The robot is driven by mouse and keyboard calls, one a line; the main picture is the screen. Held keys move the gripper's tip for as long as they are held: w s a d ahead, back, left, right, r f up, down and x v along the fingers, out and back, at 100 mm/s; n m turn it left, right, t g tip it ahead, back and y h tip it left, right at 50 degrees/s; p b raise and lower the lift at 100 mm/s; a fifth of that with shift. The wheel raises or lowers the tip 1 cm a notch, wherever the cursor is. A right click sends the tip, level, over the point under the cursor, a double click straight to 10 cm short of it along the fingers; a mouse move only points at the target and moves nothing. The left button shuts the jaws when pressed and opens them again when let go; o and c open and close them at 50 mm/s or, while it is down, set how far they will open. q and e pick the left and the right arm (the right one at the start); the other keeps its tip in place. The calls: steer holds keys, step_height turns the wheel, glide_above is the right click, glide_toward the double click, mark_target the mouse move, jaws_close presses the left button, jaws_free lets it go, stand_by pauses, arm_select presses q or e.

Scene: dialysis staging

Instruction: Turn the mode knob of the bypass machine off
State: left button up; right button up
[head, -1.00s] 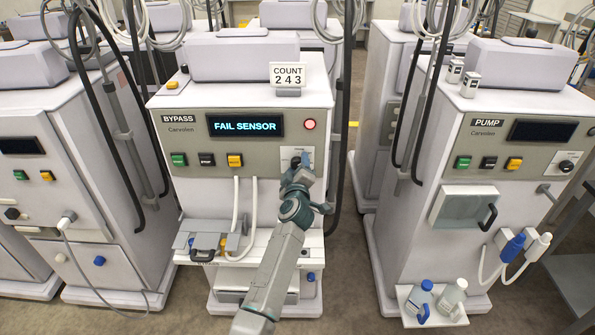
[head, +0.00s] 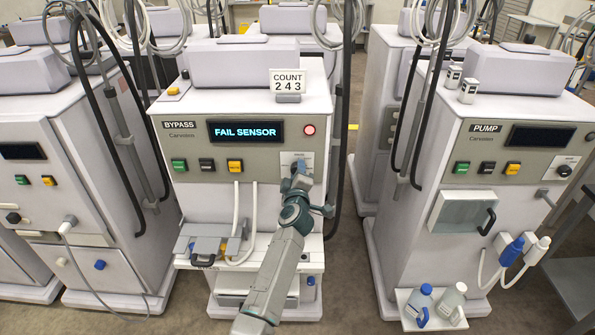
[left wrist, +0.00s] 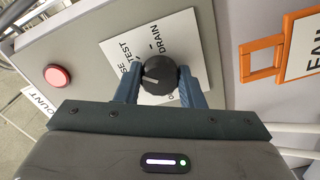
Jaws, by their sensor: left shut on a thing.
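The bypass machine (head: 215,210) stands in the middle of the head view, its display (head: 246,131) reading FAIL SENSOR. Its mode knob (left wrist: 159,76) shows in the left wrist view as a round black knob with a white pointer mark facing picture left. It sits on a white label plate (left wrist: 128,48), where TEST and DRAIN can be read; the other words are partly hidden. My left gripper (head: 300,169) is at the front panel in the head view and hides the knob there. In the wrist view its fingers (left wrist: 159,84) are shut on the knob's two sides. My right gripper is out of view.
A red round lamp (head: 310,130) is above the knob. Green, black and yellow buttons (head: 235,166) and white hoses (head: 254,210) are to its left. A COUNT sign (head: 287,80) stands on top. The pump machine (head: 470,175) is to the right across a gap of floor.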

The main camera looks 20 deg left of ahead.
arm_select(q)
steer(key=n+p, duration=0.1)
steer(key=n, duration=0.1)
steer(key=shift+r+n, duration=0.1)
steer(key=shift+n, duration=0.3)
steer(key=n+p, duration=0.1)
steer(key=n, duration=0.2)
steer(key=shift+n, duration=0.3)
steer(key=n, duration=0.2)
steer(key=shift+n, duration=0.4)
steer(key=n, duration=0.3)
steer(key=shift+n, duration=0.3)
steer(key=n, duration=0.3)
steer(key=shift+n+b, duration=0.3)
steer(key=shift+b, duration=0.05)
steer(key=n+b, duration=0.1)
steer(key=n, duration=0.2)
steer(key=shift+n, duration=0.3)
steer(key=n+b, duration=0.1)
steer(key=n, duration=0.3)
steer(key=shift+s+n+b, duration=0.1)
steer(key=shift+n+b, duration=0.2)
steer(key=shift+b, duration=0.05)
steer(key=shift+a+n, duration=0.1)
steer(key=shift+n, duration=0.6)
